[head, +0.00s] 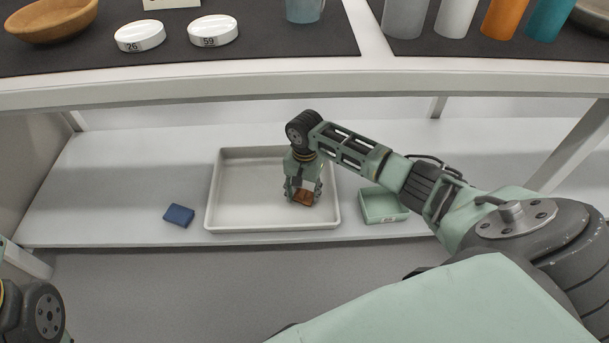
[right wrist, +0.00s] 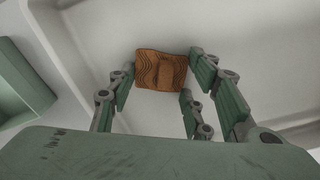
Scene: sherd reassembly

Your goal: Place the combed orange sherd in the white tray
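My right gripper (head: 303,190) is low over the sherd. My left gripper is not in view; only part of my left arm shows at the lower left.
A blue sherd (head: 179,215) lies on the shelf left of the tray. A small green tray (head: 383,206) stands to the right. The upper counter (head: 250,82) overhangs behind, with a wooden bowl (head: 50,18), white labelled discs (head: 213,30) and cups (head: 456,18).

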